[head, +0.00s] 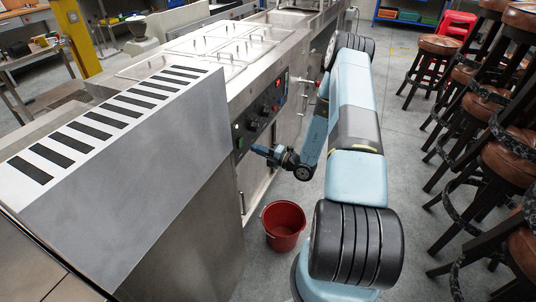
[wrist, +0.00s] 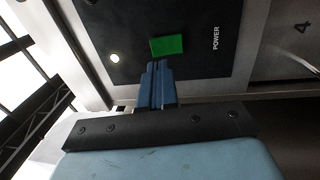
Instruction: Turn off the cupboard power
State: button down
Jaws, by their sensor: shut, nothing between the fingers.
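The cupboard's black control panel (head: 262,112) is on the front of the steel counter in the head view. In the wrist view the panel (wrist: 195,15) carries a green switch (wrist: 167,46) beside the word POWER. A small round white light (wrist: 115,58) glows to the switch's left. My gripper (wrist: 157,64) is shut and empty, its fingertips at the switch's lower edge. I cannot tell whether they touch it. In the head view my gripper (head: 254,149) points left at the panel's near end, close to the green switch (head: 240,143).
Steel counters (head: 215,60) with lidded wells run back from the panel. A slanted steel cabinet with a black-slotted top (head: 120,105) stands at the left. A red bucket (head: 284,224) is on the floor below my arm. Several brown stools (head: 440,44) stand at the right.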

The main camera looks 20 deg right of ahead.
aim_at(241, 142)
jog(key=shift+x, duration=2.3)
jog(key=shift+w+d, duration=0.1)
jog(key=shift+w, duration=0.05)
